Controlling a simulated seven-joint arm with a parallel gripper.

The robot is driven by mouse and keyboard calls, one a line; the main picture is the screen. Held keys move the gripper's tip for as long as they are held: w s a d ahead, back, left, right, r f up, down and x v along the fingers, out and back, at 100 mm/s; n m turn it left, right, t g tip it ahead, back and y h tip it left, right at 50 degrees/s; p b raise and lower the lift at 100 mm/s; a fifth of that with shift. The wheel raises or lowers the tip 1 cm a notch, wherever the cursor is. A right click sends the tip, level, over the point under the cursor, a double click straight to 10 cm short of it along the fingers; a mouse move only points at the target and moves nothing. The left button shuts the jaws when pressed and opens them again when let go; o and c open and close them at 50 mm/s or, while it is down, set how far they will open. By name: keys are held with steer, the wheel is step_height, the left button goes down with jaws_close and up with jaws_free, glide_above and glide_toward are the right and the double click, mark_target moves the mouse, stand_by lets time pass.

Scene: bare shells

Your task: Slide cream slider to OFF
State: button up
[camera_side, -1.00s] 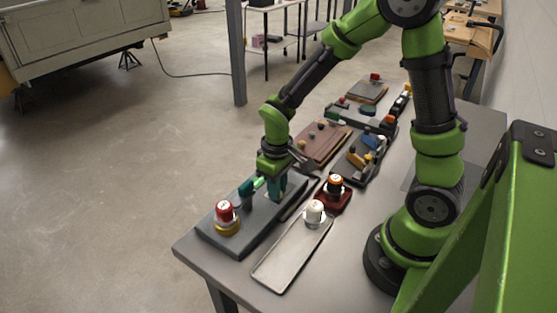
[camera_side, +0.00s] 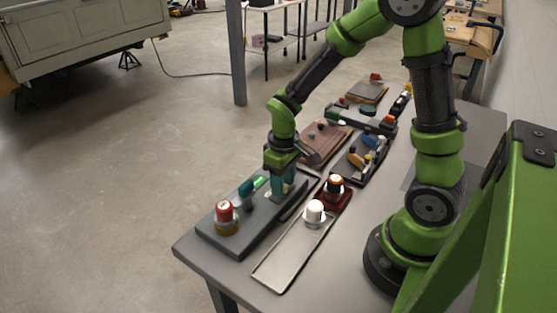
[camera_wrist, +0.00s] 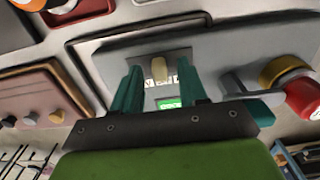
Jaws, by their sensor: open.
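My gripper (camera_wrist: 160,80) has teal fingers that are apart, one on either side of the slider; contact cannot be told. A green label (camera_wrist: 168,103) and part of some dark lettering show below the slider. In the side view my gripper (camera_side: 282,190) is down at the far end of the grey panel (camera_side: 250,236), and the slider cannot be made out there.
The same panel carries a red knob on a yellow collar (camera_side: 226,217) and a teal-handled lever (camera_side: 246,191). Beside it lie a light plate with a white knob (camera_side: 314,212) and a dark red base with an orange-black knob (camera_side: 335,185). A brown board (camera_side: 320,143) lies behind.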

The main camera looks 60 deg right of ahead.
step_height(320, 180, up, 17)
stand_by(0.5)
steer(key=shift+f, duration=0.1)
steer(key=s+a+r+m+t+y, duration=0.2)
steer(key=s+a+r+m+t, duration=0.1)
steer(key=s+t, duration=0.4)
steer(key=shift+s+a+r+m, duration=0.3)
steer(key=shift+s+a+m, duration=0.25)
steer(key=shift+a, duration=0.35)
stand_by(1.4)
